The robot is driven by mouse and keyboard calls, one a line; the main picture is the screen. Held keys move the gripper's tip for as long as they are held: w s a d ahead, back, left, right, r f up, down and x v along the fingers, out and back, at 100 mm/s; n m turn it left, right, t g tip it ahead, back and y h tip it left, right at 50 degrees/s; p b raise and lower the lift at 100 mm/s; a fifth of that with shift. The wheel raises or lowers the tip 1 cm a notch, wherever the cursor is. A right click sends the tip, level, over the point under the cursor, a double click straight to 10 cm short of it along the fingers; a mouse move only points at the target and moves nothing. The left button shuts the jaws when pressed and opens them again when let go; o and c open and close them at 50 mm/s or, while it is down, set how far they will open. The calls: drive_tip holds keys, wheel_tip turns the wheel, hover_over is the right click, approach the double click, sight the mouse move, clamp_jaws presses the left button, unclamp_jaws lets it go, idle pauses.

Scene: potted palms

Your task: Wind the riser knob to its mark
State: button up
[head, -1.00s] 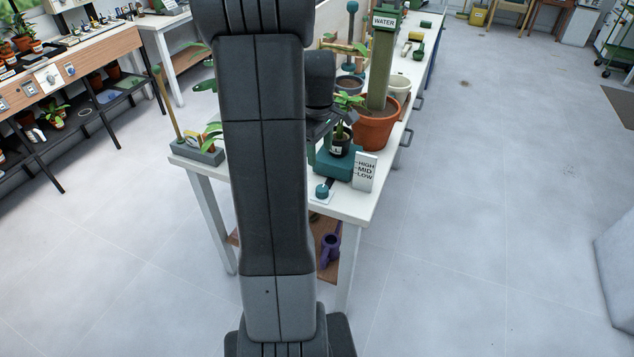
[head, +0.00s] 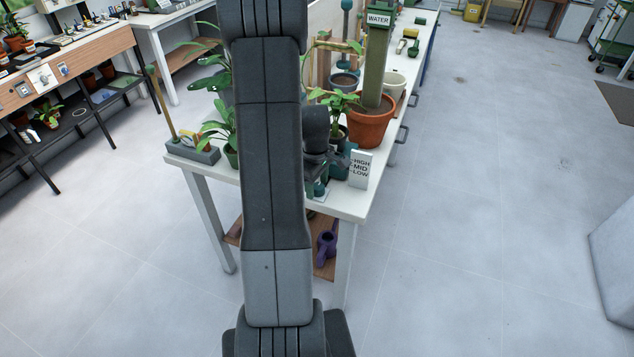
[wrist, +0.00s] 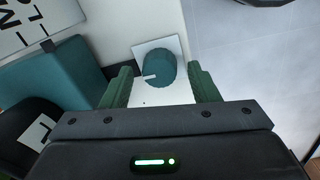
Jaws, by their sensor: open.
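The riser knob (wrist: 161,66) is a round teal knob with a white pointer line, on a white square plate (wrist: 171,43). In the wrist view the pointer points left. My gripper (wrist: 160,84) is open, its two green fingers on either side of the knob, with gaps showing; I cannot tell whether they touch it. A small dark dot shows on the plate below the knob; I cannot tell whether it is the mark. The teal riser block (wrist: 55,75) is at left in the wrist view.
The HIGH, MID, LOW sign (head: 361,169) stands at the bench's right corner, close to my gripper. Behind are a terracotta pot (head: 370,124) and the WATER post (head: 379,60). A purple watering can (head: 326,247) sits on the lower shelf. Open floor lies right.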

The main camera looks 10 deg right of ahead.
drive_tip(key=shift+c, duration=0.2)
drive_tip(key=c, duration=0.9)
drive_tip(key=shift+c, duration=0.2)
drive_tip(key=shift+m, duration=0.3)
